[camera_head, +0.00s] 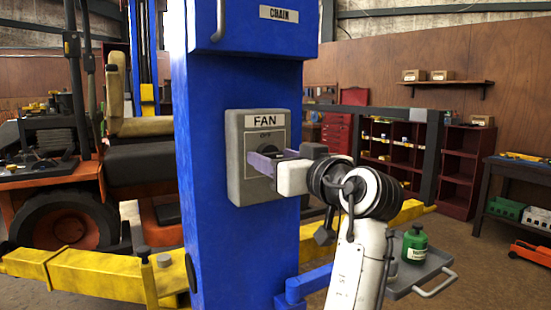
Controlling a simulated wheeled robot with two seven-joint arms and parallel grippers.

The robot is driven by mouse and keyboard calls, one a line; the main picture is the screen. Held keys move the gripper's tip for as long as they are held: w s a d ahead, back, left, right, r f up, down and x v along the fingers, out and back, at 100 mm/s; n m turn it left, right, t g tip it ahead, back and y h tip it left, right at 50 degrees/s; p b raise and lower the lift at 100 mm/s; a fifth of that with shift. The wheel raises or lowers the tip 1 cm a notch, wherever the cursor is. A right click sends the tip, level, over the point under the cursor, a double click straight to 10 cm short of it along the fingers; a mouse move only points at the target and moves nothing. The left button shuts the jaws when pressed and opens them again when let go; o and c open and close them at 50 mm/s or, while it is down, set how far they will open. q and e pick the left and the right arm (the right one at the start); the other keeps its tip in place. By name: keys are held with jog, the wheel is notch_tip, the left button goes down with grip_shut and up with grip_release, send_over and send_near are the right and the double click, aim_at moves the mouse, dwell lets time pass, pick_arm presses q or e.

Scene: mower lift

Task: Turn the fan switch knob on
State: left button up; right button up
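The fan switch is a grey box (236,180) on the side of a blue post. It has a white label reading FAN (265,120) and a dial plate with a small mark at its top.
The blue post (228,250) stands upright, with a CHAIN label above. Yellow lift arms (95,272) spread low on both sides. A grey tray (430,268) with a green bottle (415,243) is at the lower right. An orange mower (70,225) stands at the left.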

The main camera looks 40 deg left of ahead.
pick_arm(q)
notch_tip(320, 180, up, 10)
dwell(0.6)
dwell(0.5)
